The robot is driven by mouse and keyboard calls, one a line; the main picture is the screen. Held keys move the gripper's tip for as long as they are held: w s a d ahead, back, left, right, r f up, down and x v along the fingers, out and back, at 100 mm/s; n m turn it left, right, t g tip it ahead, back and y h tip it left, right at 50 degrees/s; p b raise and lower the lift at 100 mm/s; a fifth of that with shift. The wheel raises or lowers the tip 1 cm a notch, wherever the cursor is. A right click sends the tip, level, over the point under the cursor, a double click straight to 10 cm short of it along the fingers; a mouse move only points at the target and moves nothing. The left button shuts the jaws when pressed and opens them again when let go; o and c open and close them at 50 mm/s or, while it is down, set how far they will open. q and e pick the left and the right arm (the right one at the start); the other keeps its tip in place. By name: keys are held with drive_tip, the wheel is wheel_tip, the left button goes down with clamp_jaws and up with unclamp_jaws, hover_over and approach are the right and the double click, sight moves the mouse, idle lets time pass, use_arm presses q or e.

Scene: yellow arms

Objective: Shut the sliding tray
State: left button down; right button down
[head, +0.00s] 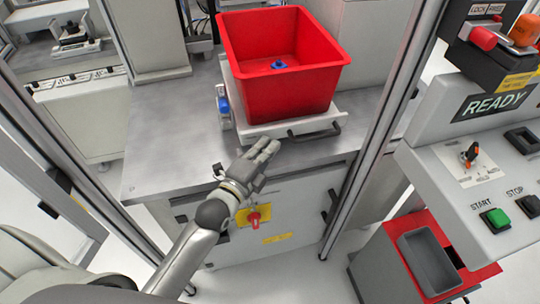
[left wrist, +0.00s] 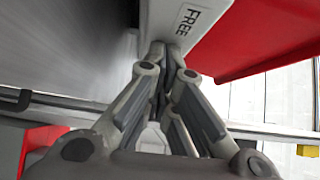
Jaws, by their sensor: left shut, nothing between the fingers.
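The sliding tray (head: 340,111) is a white plate with a dark handle (head: 316,132) at its front, on a grey metal worktop. A red bin (head: 250,95) with a small blue item (head: 279,65) inside stands on the tray. My left gripper (head: 268,148) is shut and empty, just in front of the tray's front edge, left of the handle. In the left wrist view its closed fingertips (left wrist: 164,52) are close to the white tray front (left wrist: 193,18), which bears the word FREE. I cannot tell whether they touch. My right gripper is not in view.
A blue-handled fitting (head: 223,104) stands left of the tray. Metal posts (head: 375,125) flank the worktop. A control panel (head: 480,185) with START and STOP buttons is at the right. A red knob (head: 254,217) sits on the cabinet front below. The worktop's left side is bare.

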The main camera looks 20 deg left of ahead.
sight(257, 125)
use_arm(q)
drive_tip(key=w+a, duration=0.1)
drive_tip(key=w, duration=0.1)
drive_tip(key=w+a, duration=0.2)
drive_tip(key=w, duration=0.1)
drive_tip(key=w+a+b, duration=0.1)
drive_tip(key=w+a, duration=0.1)
drive_tip(key=shift+w, duration=0.25)
drive_tip(key=shift+w+a, duration=0.2)
drive_tip(key=shift+a, duration=0.05)
drive_tip(key=shift+r, duration=0.2)
